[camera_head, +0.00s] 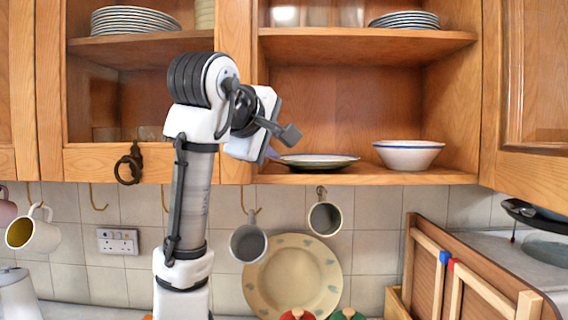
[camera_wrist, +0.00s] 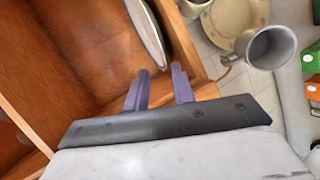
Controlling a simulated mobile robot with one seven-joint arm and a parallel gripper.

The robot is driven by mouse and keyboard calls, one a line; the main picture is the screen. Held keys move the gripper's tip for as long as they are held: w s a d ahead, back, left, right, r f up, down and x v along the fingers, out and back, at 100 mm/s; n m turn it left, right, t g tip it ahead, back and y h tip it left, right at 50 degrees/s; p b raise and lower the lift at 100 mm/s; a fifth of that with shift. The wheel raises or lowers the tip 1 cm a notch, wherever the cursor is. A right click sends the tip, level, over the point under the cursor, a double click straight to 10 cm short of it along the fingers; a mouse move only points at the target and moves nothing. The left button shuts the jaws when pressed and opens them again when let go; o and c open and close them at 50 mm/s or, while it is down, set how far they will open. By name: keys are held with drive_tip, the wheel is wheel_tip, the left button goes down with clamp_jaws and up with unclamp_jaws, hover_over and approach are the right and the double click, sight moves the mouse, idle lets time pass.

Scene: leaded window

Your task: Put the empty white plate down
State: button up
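A white plate (camera_head: 318,160) with a dark rim lies flat on the lower cupboard shelf (camera_head: 340,178), left of a bowl. Nothing is on it. In the wrist view the plate (camera_wrist: 146,32) shows nearly edge-on at the top, just beyond my fingertips. My gripper (camera_wrist: 160,72) has two purple fingers spread apart with a gap between them, and the gap looks empty. In the head view my gripper (camera_head: 272,154) is at the plate's left edge, partly hidden behind my wrist. Whether a fingertip touches the rim cannot be told.
A white bowl with a blue rim (camera_head: 408,154) stands close right of the plate. Stacked plates (camera_head: 404,20) are on the shelf above. Mugs (camera_head: 324,218) hang on hooks below. An open cupboard door (camera_head: 530,90) is at right. The shelf behind the plate is clear.

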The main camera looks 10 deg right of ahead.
drive_tip(key=b+v, duration=0.1)
drive_tip(key=v, duration=0.3)
drive_tip(key=shift+r, duration=0.1)
drive_tip(key=shift+w, duration=0.1)
idle(0.4)
